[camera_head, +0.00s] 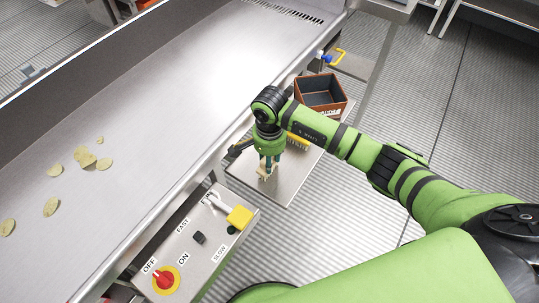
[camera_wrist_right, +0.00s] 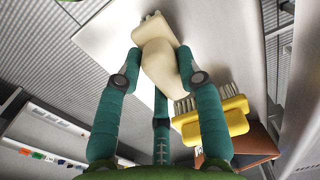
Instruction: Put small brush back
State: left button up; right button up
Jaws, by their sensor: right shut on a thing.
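The small brush is cream-coloured, with a thick rounded handle (camera_wrist_right: 158,62) and a flatter end at the top of the right wrist view. My right gripper (camera_wrist_right: 160,78) is shut on it, with the fingers on both sides of the handle. In the head view my right gripper (camera_head: 267,162) points down over the metal side shelf (camera_head: 290,185), and the brush's cream end (camera_head: 264,174) shows just below the fingers. I cannot tell whether the brush touches the shelf. My left gripper is not in view.
A yellow brush (camera_head: 299,141) with pale bristles lies beside my right gripper, also in the wrist view (camera_wrist_right: 212,121). A brown open box (camera_head: 321,92) stands behind it. The conveyor trough (camera_head: 150,110) and control panel (camera_head: 205,240) are to the left. The shelf's front is clear.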

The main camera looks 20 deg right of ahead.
jog(key=shift+f, duration=0.25)
jog(key=o, duration=1.1)
jog(key=shift+r, duration=0.1)
jog(key=shift+r, duration=0.4)
notch_tip(320, 180, up, 12)
jog(key=b, duration=0.3)
jog(key=shift+f, duration=0.25)
